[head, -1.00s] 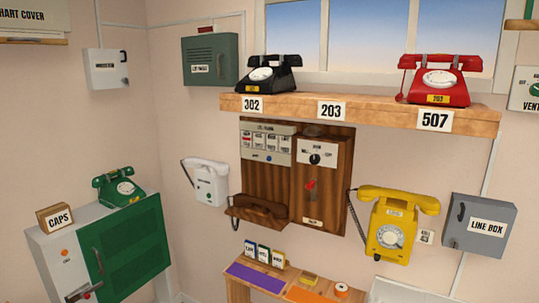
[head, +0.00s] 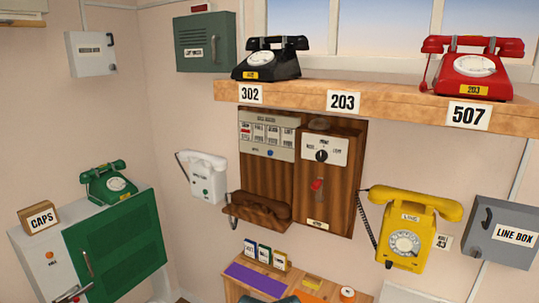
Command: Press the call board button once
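The call board (head: 267,148) is a pale panel on the upper left of a brown wooden wall unit, in the middle of the head view. It has a row of small windows, and the leftmost shows red. Neither of my grippers is in view.
The wooden unit (head: 330,205) also carries a switch box and a dark handset. A shelf (head: 300,97) with a black phone (head: 270,60) and a red phone (head: 468,68) juts out above. A white phone (head: 204,178) and a yellow phone (head: 408,230) flank the unit.

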